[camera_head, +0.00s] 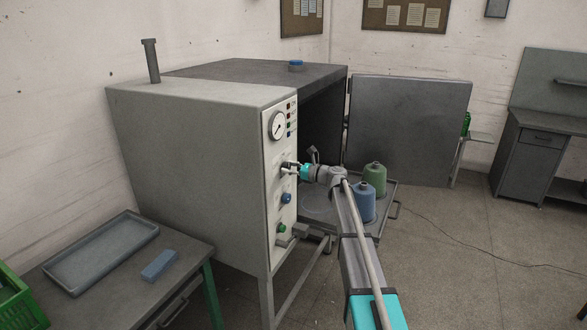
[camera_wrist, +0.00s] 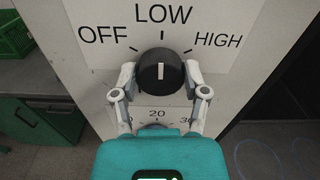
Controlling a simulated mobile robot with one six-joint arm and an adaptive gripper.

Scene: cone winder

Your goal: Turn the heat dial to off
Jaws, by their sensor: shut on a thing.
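The heat dial (camera_wrist: 160,72) is a round black knob on the white panel, with OFF, LOW and HIGH printed around it. Its white pointer line stands upright, at LOW. My gripper (camera_wrist: 160,78) is shut on the dial, with one finger on its left side and one on its right. In the head view my gripper (camera_head: 292,170) reaches the panel (camera_head: 280,210) on the front of the grey machine, and the dial there is mostly hidden behind it.
A blue knob (camera_head: 287,198) and a green button (camera_head: 282,229) sit below on the panel; a gauge (camera_head: 278,126) is above. The machine's door (camera_head: 410,130) stands open at right. Blue (camera_head: 363,203) and green (camera_head: 375,180) cones stand on a tray near my arm.

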